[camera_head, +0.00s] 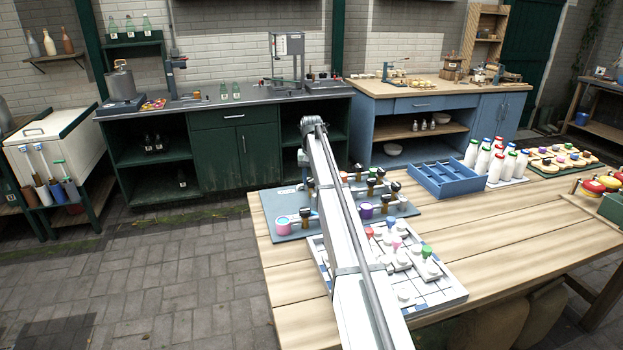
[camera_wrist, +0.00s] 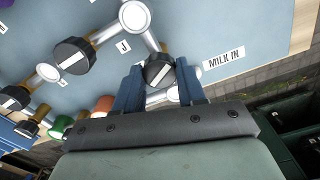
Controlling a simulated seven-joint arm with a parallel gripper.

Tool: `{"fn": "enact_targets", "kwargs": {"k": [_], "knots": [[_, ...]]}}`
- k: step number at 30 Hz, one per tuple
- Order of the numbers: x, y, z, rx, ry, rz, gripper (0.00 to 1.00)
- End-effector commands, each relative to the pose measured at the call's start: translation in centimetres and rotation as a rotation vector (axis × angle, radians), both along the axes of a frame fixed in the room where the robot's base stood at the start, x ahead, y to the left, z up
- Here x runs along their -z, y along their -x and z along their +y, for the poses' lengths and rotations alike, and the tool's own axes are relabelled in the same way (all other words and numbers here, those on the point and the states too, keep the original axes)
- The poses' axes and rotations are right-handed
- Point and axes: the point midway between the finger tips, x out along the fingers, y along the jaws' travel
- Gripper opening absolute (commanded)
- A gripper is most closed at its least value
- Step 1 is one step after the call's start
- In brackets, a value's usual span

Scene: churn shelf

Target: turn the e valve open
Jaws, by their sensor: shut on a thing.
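In the wrist view my gripper (camera_wrist: 157,75) has its two blue fingers on either side of a black valve knob (camera_wrist: 158,69) with a pale bar across its top, and is shut on it. The knob sits on a silver pipe beside the "MILK IN" label (camera_wrist: 224,58). No letter E is readable, so I cannot confirm which valve this is. A letter J (camera_wrist: 124,47) is printed on the blue-grey board (camera_wrist: 215,25) near a pipe joint. In the head view the board (camera_head: 283,228) lies on the wooden table, and my arm hides the gripped knob.
Other black knobs (camera_wrist: 74,55) on brass stems stand close by to the left in the wrist view. A white board (camera_head: 448,287) with colored knobs lies in front. A blue crate (camera_head: 452,182) and white bottles (camera_head: 494,166) stand to the right. The right front tabletop (camera_head: 520,225) is clear.

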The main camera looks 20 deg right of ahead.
Motion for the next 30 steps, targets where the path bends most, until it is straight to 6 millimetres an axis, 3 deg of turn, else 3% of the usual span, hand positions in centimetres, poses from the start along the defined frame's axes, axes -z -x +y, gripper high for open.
{"fn": "enact_targets", "kwargs": {"k": [30], "knots": [[-0.02,0.0,0.0,-0.908,0.0,0.0,0.09]]}}
